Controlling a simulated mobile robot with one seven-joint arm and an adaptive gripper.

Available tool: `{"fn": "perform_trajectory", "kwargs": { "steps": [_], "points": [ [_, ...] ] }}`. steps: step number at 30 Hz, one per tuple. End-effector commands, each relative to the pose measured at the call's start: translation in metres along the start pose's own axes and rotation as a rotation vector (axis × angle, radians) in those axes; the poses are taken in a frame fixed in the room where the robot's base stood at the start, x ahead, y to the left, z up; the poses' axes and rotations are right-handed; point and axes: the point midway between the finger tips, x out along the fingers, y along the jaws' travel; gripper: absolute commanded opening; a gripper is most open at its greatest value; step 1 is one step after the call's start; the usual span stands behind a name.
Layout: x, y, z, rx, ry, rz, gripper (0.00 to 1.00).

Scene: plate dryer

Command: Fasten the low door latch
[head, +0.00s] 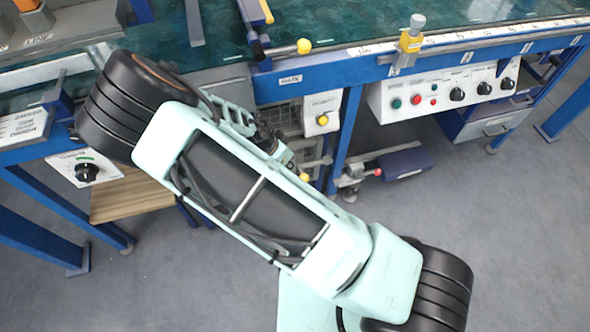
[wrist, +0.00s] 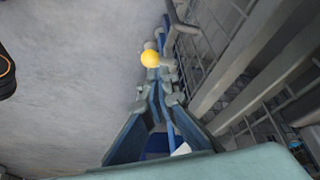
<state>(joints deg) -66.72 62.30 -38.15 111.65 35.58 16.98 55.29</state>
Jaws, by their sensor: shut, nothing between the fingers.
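A yellow ball knob (head: 303,177), apparently the low latch's handle, shows low at the mesh door (head: 287,117) under the blue bench. In the wrist view the yellow knob (wrist: 150,58) appears right at the fingertips. My gripper (head: 287,158) is beside the door front, partly hidden by my own arm in the head view. In the wrist view my gripper (wrist: 157,78) is shut, its fingers meeting with nothing between them. I cannot tell whether the fingertips touch the knob. The rest of the latch is mostly hidden.
Door bars and mesh (wrist: 240,60) stand close to the right of my gripper in the wrist view. A box with a yellow button (head: 323,119) and a control panel (head: 445,92) hang from the bench front. Open grey floor (head: 480,230) lies to the right.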

Motion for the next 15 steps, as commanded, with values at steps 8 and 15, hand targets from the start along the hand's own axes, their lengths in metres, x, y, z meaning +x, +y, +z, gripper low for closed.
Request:
{"fn": "perform_trajectory", "kwargs": {
  "steps": [8,15],
  "points": [
    [-0.031,-0.003,-0.001,0.001,0.003,-0.007,0.00],
    [-0.033,-0.003,-0.001,0.002,0.003,-0.008,0.00]
  ]
}}
